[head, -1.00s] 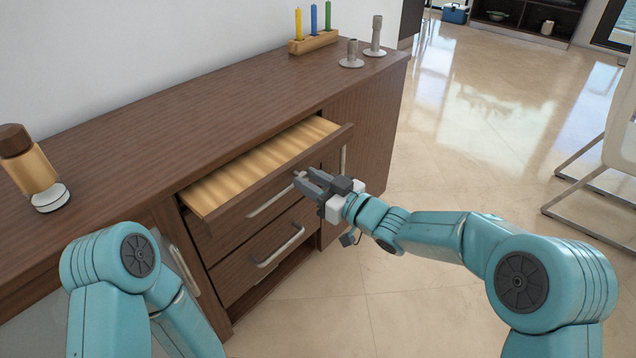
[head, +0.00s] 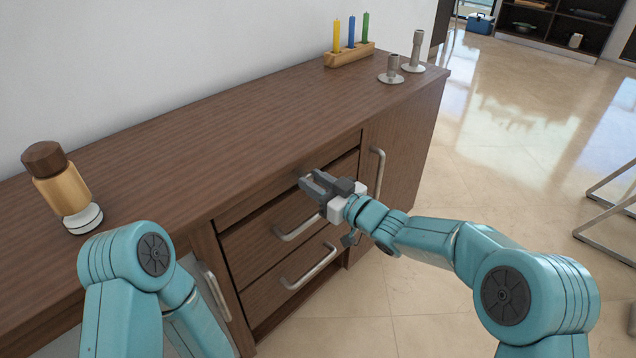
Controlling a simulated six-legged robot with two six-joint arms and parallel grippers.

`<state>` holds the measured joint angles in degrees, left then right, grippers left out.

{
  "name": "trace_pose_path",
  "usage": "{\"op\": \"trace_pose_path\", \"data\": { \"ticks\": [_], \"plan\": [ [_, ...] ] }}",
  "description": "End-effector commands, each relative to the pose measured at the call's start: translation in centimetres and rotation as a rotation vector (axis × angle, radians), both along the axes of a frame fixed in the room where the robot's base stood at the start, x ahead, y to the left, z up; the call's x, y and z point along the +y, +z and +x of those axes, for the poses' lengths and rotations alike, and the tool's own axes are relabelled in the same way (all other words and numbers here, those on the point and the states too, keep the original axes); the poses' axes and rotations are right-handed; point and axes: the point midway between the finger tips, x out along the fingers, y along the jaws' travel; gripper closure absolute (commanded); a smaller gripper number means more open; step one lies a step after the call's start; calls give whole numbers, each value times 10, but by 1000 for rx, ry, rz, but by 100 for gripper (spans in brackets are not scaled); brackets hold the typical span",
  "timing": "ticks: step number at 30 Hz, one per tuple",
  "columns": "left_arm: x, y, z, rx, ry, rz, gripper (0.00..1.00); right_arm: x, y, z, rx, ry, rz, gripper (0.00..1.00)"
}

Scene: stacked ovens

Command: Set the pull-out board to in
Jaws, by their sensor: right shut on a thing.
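The pull-out board (head: 258,203) shows as a thin dark-wood front strip just under the cabinet's countertop. Its light top surface is out of sight, and the strip looks level, or nearly level, with the cabinet front. My right gripper (head: 311,182) is at the middle of this strip, shut on the board's front. The fingers hide the part they grip. My left gripper is out of view; only its teal arm shows at the lower left.
Below are two closed drawers with bar handles (head: 309,268) and a door handle (head: 378,170) to the right. On the countertop (head: 220,135) stand a capped bottle (head: 60,185), a candle block (head: 350,56) and metal candlesticks (head: 415,52).

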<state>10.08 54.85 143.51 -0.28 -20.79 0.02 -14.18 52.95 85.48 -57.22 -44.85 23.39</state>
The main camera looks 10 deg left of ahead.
Motion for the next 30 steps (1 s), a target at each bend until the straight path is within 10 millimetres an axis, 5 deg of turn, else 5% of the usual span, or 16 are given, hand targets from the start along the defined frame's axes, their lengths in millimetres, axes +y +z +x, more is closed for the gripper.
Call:
{"op": "trace_pose_path", "data": {
  "ticks": [14,15,17,30],
  "plan": [
    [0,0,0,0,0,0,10,3,1,1,-2,1,1,100],
    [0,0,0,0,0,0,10,3,1,1,-2,1,1,66],
    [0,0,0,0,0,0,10,3,1,1,-2,1,1,46],
    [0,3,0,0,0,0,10,-8,1,-5,1,-1,-1,45]
  ]
}}
